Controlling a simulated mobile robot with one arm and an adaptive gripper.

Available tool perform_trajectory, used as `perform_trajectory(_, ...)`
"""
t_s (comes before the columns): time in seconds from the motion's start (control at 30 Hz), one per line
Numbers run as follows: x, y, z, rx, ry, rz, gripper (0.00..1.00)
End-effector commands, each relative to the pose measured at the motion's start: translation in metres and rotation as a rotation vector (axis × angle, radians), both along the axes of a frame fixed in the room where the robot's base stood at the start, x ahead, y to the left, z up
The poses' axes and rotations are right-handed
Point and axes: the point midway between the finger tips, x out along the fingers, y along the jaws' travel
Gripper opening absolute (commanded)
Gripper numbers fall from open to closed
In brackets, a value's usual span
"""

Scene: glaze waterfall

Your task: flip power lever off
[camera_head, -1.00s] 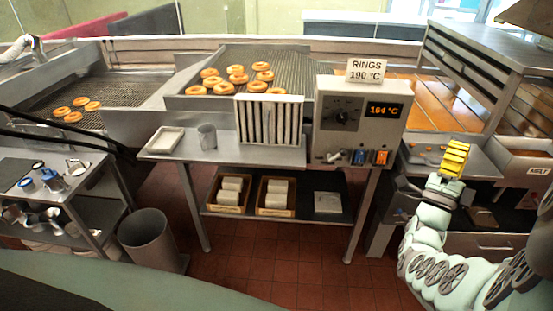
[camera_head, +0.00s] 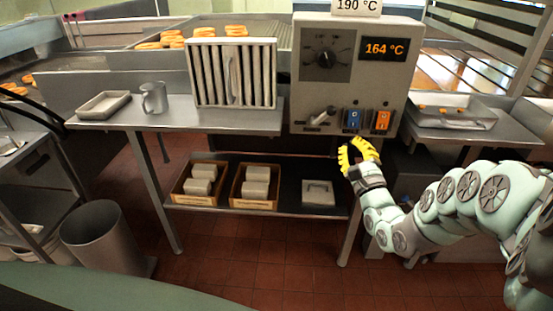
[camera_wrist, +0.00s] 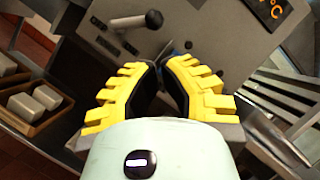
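The power lever (camera_head: 324,114) is a short metal lever with a dark tip on the lower left of the grey control box (camera_head: 415,22). In the wrist view the lever (camera_wrist: 129,21) ends in a black ball and points right. Beside it on the box are a blue switch (camera_head: 353,118) and an orange switch (camera_head: 382,120). My gripper (camera_head: 358,148), with yellow toothed fingers, is below the box, lower right of the lever and apart from it. In the wrist view my gripper (camera_wrist: 160,70) has its fingers parted with nothing between them.
A steel counter (camera_head: 215,120) holds a tray (camera_head: 104,104), a metal mug (camera_head: 154,98) and an upright slatted panel (camera_head: 232,72). The lower shelf (camera_head: 285,205) holds wooden boxes of blocks. A bin (camera_head: 100,238) stands on the floor at left. A dial (camera_head: 325,60) sits above the lever.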

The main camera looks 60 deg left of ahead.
Motion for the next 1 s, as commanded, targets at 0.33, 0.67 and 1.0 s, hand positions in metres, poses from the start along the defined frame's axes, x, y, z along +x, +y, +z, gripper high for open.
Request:
perform_trajectory(0.33, -0.01, 0.002, -0.016, -0.016, 0.058, 0.059, 0.0)
perform_trajectory(0.67, -0.008, 0.009, -0.015, -0.016, 0.055, 0.06, 0.0)
perform_trajectory(1.0, 0.007, 0.053, 0.0, -0.014, 0.055, 0.059, 0.0)
